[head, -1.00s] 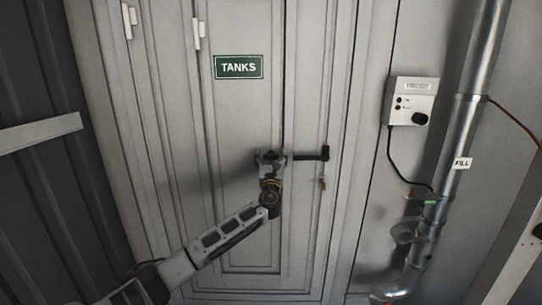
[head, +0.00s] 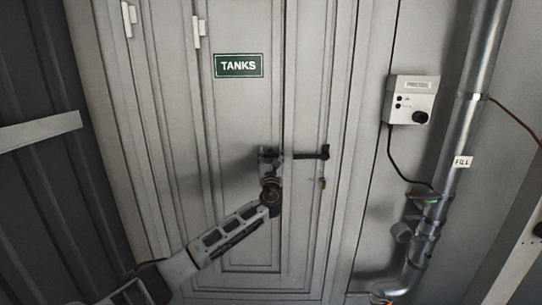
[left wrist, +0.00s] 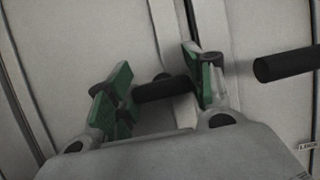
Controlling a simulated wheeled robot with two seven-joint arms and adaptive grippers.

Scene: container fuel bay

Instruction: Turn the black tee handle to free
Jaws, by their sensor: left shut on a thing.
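The black tee handle (head: 311,154) is on the grey double door, near the seam between its leaves. My right gripper is not in view.
A green TANKS sign (head: 239,66) is on the door (head: 165,130) above the handle. To the right are a grey control box (head: 411,99) with a cable and a metal fill pipe (head: 462,130).

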